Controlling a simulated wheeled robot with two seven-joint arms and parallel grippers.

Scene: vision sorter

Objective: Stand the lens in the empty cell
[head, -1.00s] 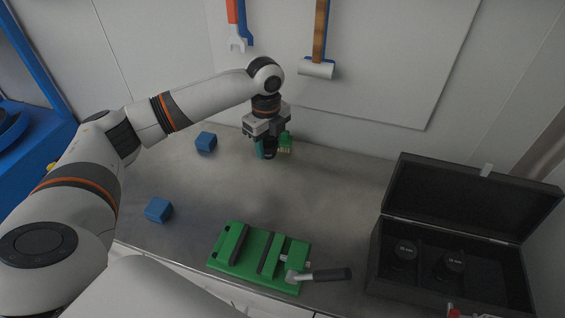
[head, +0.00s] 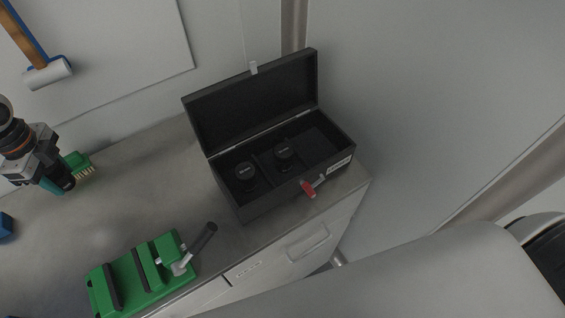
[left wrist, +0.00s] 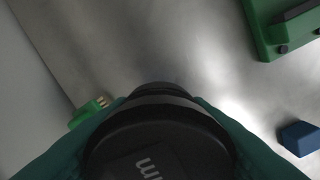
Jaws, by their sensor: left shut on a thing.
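A black lens (left wrist: 160,145) fills the bottom of the left wrist view, between the teal fingertips of my left gripper. In the head view my left gripper (head: 57,182) is at the left edge, shut on this lens, beside a green brush. A black case (head: 268,203) stands open at the right end of the bench, its lid leaning back. One lens (head: 245,172) stands in its left cell and another lens (head: 284,153) in its middle cell. The right cell (head: 318,146) looks empty. My left gripper is well left of the case. My right gripper does not show.
A green vise (head: 135,276) with a dark-handled lever lies at the bench front, between gripper and case. The green brush (head: 78,163) is close to my gripper. A blue block (head: 6,226) is at the left edge.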

